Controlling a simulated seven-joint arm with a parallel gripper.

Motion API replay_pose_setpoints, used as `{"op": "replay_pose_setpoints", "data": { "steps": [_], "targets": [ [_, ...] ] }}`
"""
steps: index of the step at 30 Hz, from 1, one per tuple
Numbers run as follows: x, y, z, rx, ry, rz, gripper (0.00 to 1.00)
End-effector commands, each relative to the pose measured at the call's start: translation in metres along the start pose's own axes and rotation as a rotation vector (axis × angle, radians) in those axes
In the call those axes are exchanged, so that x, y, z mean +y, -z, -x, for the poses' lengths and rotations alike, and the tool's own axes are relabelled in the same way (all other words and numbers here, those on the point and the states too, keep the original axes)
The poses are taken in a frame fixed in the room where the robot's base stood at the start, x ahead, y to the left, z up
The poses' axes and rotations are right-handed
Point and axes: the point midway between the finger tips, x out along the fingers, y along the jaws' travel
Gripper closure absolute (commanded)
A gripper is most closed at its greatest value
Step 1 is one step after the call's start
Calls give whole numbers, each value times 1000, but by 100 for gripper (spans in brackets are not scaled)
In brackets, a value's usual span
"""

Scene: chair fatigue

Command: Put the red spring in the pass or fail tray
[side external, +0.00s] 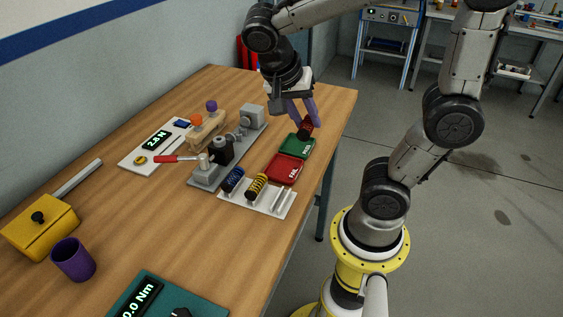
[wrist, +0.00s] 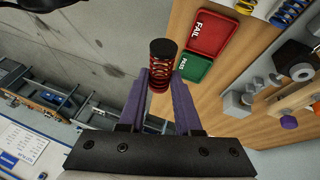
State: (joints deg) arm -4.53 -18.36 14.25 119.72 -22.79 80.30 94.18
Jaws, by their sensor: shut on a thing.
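My gripper (side external: 302,112) has purple fingers and is shut on the red spring (side external: 305,129), which has dark end caps. The spring (wrist: 160,70) also shows between the fingertips in the wrist view, with its black cap toward the camera's far side. In the side view the spring appears over the far end of the green PASS tray (side external: 292,147); its exact height above the tray is hard to tell. The red FAIL tray (side external: 284,169) lies beside the green one, nearer the camera. Both trays look empty where visible; they also show in the wrist view as FAIL (wrist: 212,33) and PASS (wrist: 193,66).
A white rack (side external: 262,206) holds a blue spring (side external: 233,180) and a yellow spring (side external: 256,187). A grey test fixture (side external: 225,150) with a red handle stands left of the trays. The table's right edge runs close beside the trays.

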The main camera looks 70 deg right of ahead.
Motion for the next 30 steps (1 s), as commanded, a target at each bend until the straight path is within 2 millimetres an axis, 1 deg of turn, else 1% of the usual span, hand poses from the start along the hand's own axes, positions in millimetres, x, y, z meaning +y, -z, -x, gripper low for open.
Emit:
{"op": "replay_pose_setpoints", "data": {
  "steps": [1,3,6,9,14,17,20,30],
  "targets": [
    [15,-10,0,12,22,40,100],
    [34,-21,-4,26,42,90,100],
    [54,-32,-9,47,72,161,100],
    [64,-37,-12,64,93,218,100],
    [66,-41,-9,79,114,272,100],
    [61,-41,-10,82,114,280,100],
    [48,-37,-14,82,111,278,100],
    [-27,-14,-40,80,109,281,100]
  ]
}}
